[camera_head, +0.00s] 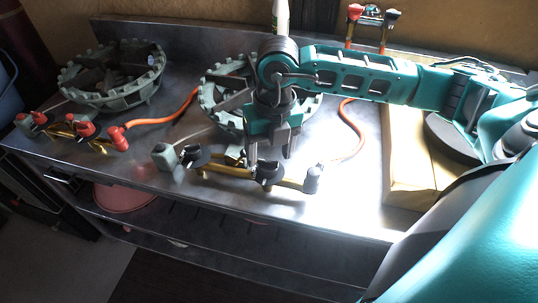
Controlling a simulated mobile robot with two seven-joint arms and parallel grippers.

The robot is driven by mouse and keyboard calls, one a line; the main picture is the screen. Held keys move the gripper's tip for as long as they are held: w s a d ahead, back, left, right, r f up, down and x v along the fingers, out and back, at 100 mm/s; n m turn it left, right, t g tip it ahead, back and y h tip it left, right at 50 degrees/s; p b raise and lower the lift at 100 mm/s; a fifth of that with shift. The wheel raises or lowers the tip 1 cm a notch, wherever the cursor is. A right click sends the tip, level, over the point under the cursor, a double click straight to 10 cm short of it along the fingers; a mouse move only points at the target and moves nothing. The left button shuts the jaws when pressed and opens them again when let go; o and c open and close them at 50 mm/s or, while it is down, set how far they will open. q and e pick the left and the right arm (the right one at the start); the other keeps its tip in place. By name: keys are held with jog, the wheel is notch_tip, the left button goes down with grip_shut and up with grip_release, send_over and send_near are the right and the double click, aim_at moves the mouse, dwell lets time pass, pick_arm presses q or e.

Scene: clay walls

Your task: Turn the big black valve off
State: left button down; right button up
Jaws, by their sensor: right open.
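A brass gas manifold (228,170) lies near the front edge of the metal counter, in the middle of the view. It carries a black valve knob (269,172) on its right part and another black knob (195,156) on its left part. I cannot tell for sure which is the big one. A grey fitting (312,180) sits at its right end. My right gripper (271,152) points down with its fingers apart, just above and behind the right black knob. Whether a finger touches the knob I cannot tell. My left gripper is not in view.
A ring burner (207,97) stands behind my gripper, partly hidden by my arm. Another ring burner (140,98) and a red-knobbed manifold (85,127) stand on the left. Orange hoses (165,119) cross the counter. A wooden block (408,160) lies at right.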

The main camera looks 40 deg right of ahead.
notch_tip(320, 180, up, 10)
jog(key=shift+d+r+p, duration=0.15)
jog(key=shift+d+p, duration=0.2)
jog(key=shift+p, duration=0.05)
jog(key=shift+s, duration=0.15)
